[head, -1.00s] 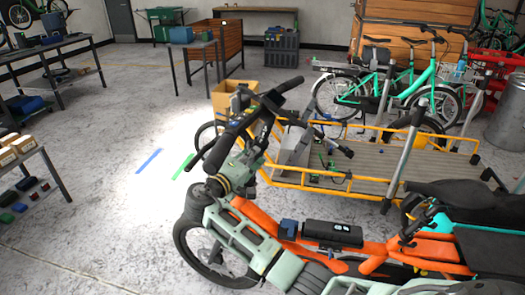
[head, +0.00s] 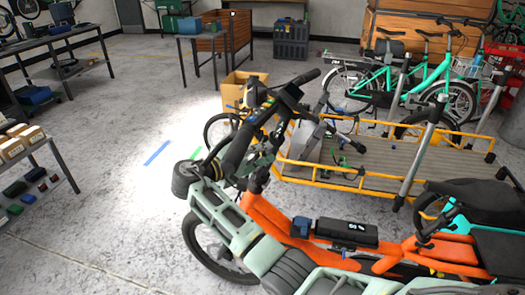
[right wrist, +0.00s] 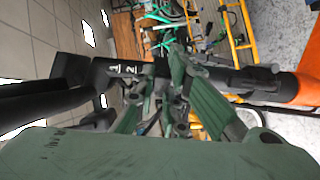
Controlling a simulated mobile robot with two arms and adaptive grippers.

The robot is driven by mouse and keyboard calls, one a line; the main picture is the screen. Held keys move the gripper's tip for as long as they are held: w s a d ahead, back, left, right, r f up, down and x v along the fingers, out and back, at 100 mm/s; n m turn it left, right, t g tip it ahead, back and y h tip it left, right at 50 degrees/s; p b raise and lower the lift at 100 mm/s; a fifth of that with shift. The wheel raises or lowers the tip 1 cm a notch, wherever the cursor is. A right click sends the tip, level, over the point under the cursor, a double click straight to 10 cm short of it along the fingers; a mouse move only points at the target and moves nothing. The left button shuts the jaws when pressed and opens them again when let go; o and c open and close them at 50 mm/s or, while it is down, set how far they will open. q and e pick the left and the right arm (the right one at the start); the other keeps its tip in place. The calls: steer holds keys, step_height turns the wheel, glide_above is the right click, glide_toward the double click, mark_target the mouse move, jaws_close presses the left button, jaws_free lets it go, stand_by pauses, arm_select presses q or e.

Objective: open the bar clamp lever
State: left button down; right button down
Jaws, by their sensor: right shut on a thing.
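The orange cargo bike (head: 270,218) stands in front of me, with its black handlebar (head: 290,82) rising at the middle of the head view. My right gripper (head: 258,165) is at the handlebar stem, partly hidden by the bar and my own arm. In the right wrist view its green fingers (right wrist: 165,85) are closed at a black post with white number marks (right wrist: 122,70). The bar clamp lever cannot be told apart from the dark parts between the fingers. My left gripper is not in view.
A yellow-railed cargo bed (head: 400,158) lies behind the orange bike. A cardboard box (head: 240,88) stands behind the handlebar. A shelf with boxes (head: 25,145) is at the left.

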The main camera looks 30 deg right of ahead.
steer(key=c, duration=1.8)
jaws_free()
steer(key=v, duration=1.2)
steer(key=shift+w, duration=0.1)
